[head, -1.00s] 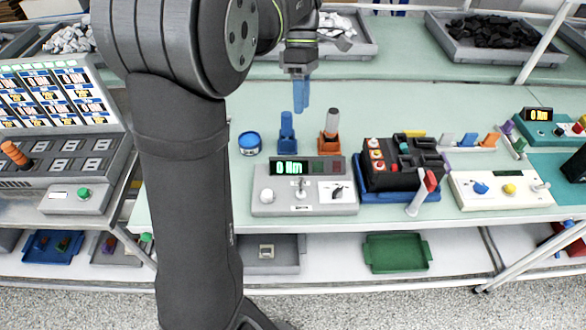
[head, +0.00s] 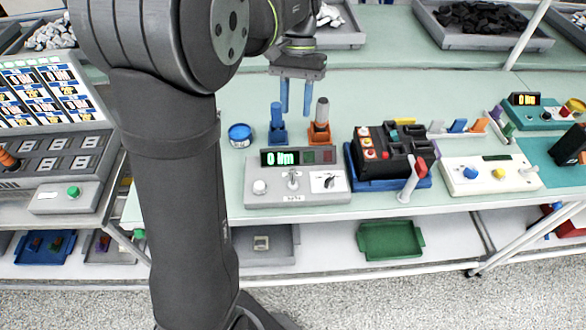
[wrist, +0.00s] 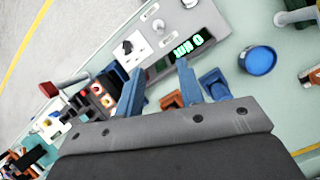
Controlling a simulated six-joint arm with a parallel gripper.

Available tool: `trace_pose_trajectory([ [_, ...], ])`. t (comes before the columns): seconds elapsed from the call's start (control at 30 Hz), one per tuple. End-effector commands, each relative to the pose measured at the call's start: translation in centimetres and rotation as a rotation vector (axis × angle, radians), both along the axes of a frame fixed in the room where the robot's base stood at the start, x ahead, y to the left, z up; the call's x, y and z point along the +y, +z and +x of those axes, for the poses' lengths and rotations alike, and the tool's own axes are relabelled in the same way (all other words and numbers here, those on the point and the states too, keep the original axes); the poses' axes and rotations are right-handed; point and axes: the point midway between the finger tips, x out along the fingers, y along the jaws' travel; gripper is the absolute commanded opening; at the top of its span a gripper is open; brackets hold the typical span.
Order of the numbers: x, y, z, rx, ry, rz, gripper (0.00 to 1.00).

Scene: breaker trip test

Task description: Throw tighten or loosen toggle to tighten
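The grey control box (head: 297,199) stands near the front edge of the bench, its green display reading 0 Nm. Its small silver toggle (head: 293,180) sits mid-panel and looks roughly upright; which side it is thrown to cannot be told. The toggle also shows in the wrist view (wrist: 159,25), beyond the fingertips. My gripper (head: 296,113) is open and empty, its two blue fingers pointing down above and behind the box, apart from the toggle. In the wrist view the spread fingers (wrist: 160,68) reach toward the box's display side.
Behind the box stand a blue holder (head: 277,135) and an orange holder (head: 318,134) with upright handles, close under my fingers. A blue round tin (head: 240,135) is to the left. A black breaker unit (head: 388,155) with a red-tipped lever stands close on the right.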

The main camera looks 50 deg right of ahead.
Motion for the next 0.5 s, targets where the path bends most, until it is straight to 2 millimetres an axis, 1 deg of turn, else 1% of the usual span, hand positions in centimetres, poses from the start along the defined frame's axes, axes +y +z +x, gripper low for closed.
trace_pose_trajectory([
  [0.17,0.8,-2.1,-0.6,0.001,-0.001,0.003,0.35],
  [0.5,3.2,-8.9,-2.3,0.002,0.0,0.005,0.35],
])
